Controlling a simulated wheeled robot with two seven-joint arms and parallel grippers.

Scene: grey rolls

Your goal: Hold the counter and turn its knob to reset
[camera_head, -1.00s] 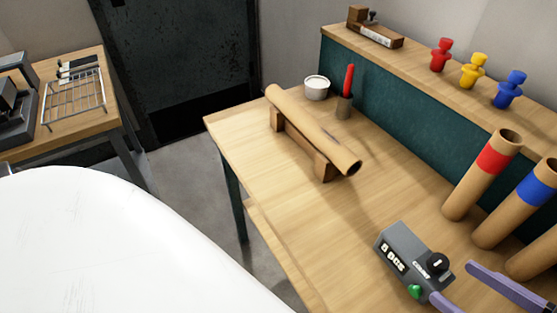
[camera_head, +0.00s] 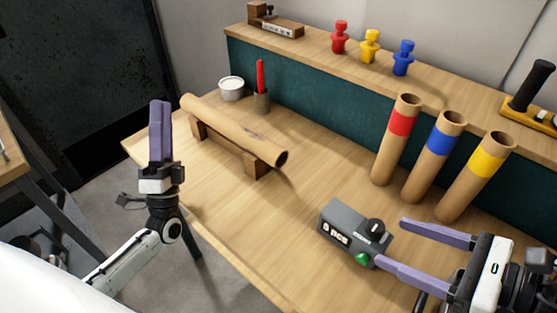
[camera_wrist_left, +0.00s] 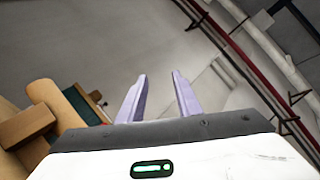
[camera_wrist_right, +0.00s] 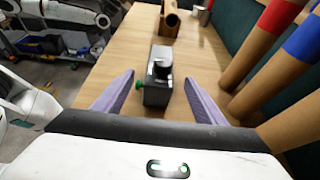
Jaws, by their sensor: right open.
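The counter (camera_head: 340,222) is a grey box on the table with a white-lettered dark display, a black knob (camera_head: 375,228) on top and a green button (camera_head: 362,259). My right gripper (camera_head: 391,241) is open, its purple fingers pointing at the knob end of the counter. In the right wrist view the counter (camera_wrist_right: 157,92) stands between and just beyond the fingertips, with clear gaps on both sides. My left gripper (camera_head: 160,104) is raised at the table's left edge, fingers up, apart and empty; the left wrist view (camera_wrist_left: 158,82) also shows the gap.
A cardboard roll (camera_head: 235,130) lies on a wooden stand behind the counter. A white cup (camera_head: 231,88) and a red stick in a holder (camera_head: 261,100) stand beyond it. Upright tubes with red (camera_head: 397,125), blue and yellow bands stand at the right. Table around the counter's left is clear.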

